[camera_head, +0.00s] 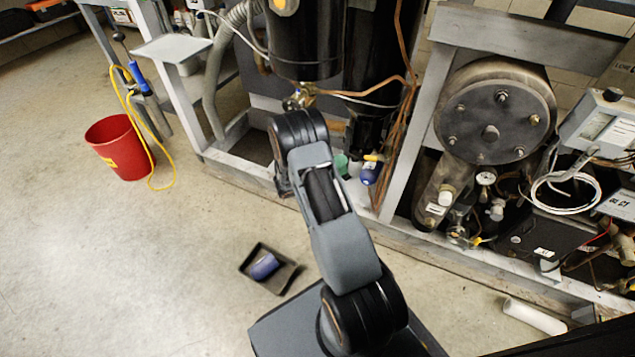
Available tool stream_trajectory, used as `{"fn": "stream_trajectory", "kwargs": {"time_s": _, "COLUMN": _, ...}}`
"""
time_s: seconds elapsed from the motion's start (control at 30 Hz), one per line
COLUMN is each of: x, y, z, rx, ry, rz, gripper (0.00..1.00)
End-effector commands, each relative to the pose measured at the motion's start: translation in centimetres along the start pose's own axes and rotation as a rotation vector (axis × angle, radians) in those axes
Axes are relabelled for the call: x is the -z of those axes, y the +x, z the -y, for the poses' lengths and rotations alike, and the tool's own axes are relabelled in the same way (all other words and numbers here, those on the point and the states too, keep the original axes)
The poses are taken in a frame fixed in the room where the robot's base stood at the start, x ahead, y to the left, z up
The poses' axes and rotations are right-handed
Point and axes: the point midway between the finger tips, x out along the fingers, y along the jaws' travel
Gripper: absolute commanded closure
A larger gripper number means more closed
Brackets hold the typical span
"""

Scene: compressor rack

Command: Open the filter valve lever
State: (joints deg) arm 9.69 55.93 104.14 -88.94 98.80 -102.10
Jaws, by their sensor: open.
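No part is clearly marked as the filter valve lever. A small yellow handle (373,157) sits on top of a blue rounded part (371,172) low in the rack, right of my arm. A brass valve fitting (299,97) hangs under the black cylinder (304,45), just above my wrist. My gripper (284,188) shows only as a dark shape below the wrist, at the rack's lower front rail. It is open, and I see nothing in it. My arm hides part of the rack behind it.
Copper pipes (402,60) run down beside the cylinders. A grey post (415,125) stands left of the large round compressor (495,110). A black tray (268,270) and a white roll (534,317) lie on the floor.

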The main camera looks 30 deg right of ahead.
Motion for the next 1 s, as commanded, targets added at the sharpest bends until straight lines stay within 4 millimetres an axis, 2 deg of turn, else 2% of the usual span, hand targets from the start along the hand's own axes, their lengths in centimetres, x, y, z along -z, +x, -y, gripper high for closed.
{"fn": "stream_trajectory", "kwargs": {"time_s": 0.03, "x": -0.1, "y": -1.1, "z": 0.2, "rx": 0.000, "ry": -0.001, "rz": 0.005, "gripper": 0.57}}
{"fn": "stream_trajectory", "kwargs": {"time_s": 0.13, "x": 0.0, "y": -2.6, "z": 0.4, "rx": -0.006, "ry": 0.014, "rz": -0.003, "gripper": 0.57}}
{"fn": "stream_trajectory", "kwargs": {"time_s": 0.33, "x": 1.5, "y": -2.4, "z": 3.4, "rx": -0.126, "ry": 0.260, "rz": -0.147, "gripper": 0.57}}
{"fn": "stream_trajectory", "kwargs": {"time_s": 0.57, "x": 3.9, "y": -3.1, "z": 6.5, "rx": -0.256, "ry": 0.571, "rz": -0.346, "gripper": 0.57}}
{"fn": "stream_trajectory", "kwargs": {"time_s": 1.0, "x": 8.9, "y": -6.8, "z": 11.1, "rx": -0.442, "ry": 1.166, "rz": -0.821, "gripper": 0.57}}
